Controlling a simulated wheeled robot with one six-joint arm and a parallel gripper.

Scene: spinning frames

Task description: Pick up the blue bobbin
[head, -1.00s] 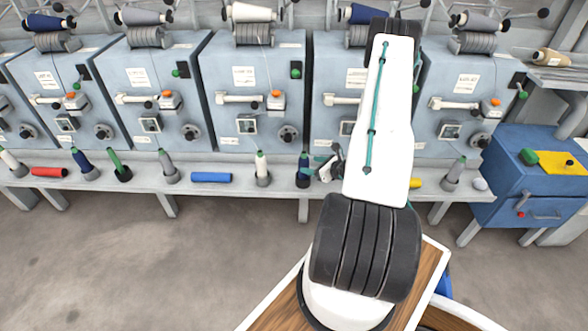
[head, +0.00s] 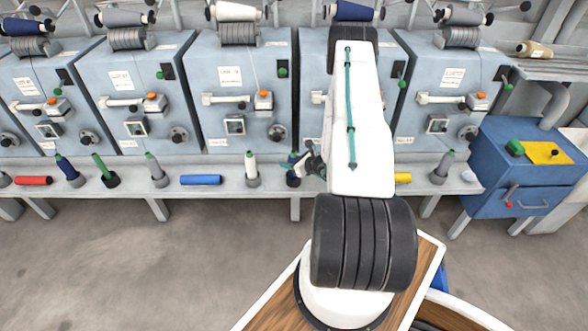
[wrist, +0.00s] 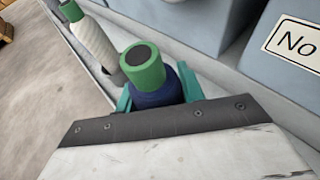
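An upright dark blue bobbin with a green top (wrist: 148,75) stands on the bench between the two teal fingers of my gripper (wrist: 157,97) in the wrist view. In the head view the bobbin (head: 293,180) is partly hidden by my gripper (head: 291,163), which reaches it from the right. The fingers lie on either side of the bobbin, very close to it, and seem open around it; whether they touch it is hard to see. The bobbin's lower part is hidden by my gripper in the wrist view.
A white bobbin (head: 251,168) stands just left. Further left are a lying blue roll (head: 200,180), a grey bobbin (head: 156,170), a green one (head: 104,170) and another upright blue one (head: 69,170). Grey machines (head: 240,90) stand behind the bench. A blue cabinet (head: 520,160) stands right.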

